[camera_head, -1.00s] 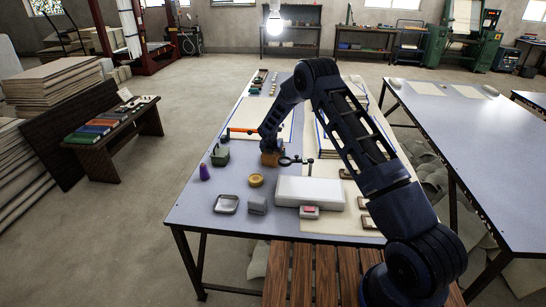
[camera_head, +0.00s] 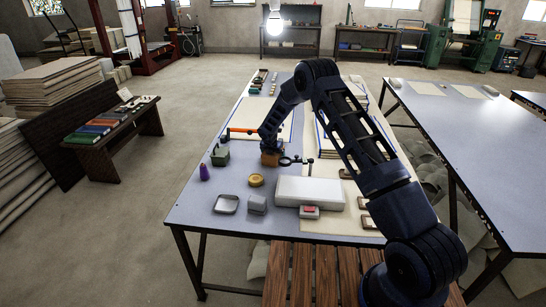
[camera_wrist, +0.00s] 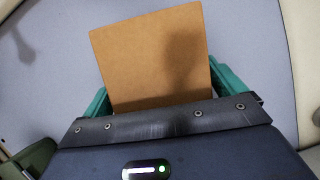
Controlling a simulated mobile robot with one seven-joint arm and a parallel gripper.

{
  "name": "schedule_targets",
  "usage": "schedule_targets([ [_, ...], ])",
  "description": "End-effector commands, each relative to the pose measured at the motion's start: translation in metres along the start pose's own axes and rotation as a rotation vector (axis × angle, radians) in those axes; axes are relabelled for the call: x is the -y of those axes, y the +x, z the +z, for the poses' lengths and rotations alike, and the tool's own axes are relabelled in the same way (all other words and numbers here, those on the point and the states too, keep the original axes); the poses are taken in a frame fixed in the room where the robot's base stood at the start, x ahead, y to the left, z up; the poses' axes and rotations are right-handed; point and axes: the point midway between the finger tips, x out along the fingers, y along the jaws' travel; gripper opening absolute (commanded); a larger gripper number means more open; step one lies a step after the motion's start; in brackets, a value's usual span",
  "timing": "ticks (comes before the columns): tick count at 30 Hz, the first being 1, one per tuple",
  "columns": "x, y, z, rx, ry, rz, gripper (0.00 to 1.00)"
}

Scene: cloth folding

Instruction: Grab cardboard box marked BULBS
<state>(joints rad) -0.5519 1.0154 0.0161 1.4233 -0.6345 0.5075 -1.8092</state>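A plain brown cardboard box (camera_head: 270,159) stands on the blue-grey table, below my gripper (camera_head: 270,149) in the head view. In the wrist view, the box's flat brown face (camera_wrist: 150,55) fills the space between the teal fingers of my gripper (camera_wrist: 158,85). One finger lies along each side of the box, very close to or touching it. I cannot tell whether they press on it. A shadow falls on the right part of the face. No BULBS marking can be read in either view.
A green object (camera_head: 220,157) and a purple cone (camera_head: 204,173) stand left of the box. A black-handled tool (camera_head: 297,160) lies close on its right. A white case (camera_head: 309,192) and yellow roll (camera_head: 256,180) are nearer the front. An orange-handled tool (camera_head: 241,131) lies behind, to the left.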

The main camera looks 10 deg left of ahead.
Motion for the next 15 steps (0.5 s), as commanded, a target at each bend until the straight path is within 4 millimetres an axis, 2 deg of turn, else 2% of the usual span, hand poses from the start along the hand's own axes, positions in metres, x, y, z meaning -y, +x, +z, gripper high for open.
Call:
schedule_targets([
  [1,0.0000,0.0000,0.0000,0.000,0.000,0.000,0.84],
  [7,0.0001,0.0000,0.0000,0.000,0.000,0.000,0.45],
  [15,-0.0001,-0.0021,0.0012,0.001,0.000,0.000,0.45],
])
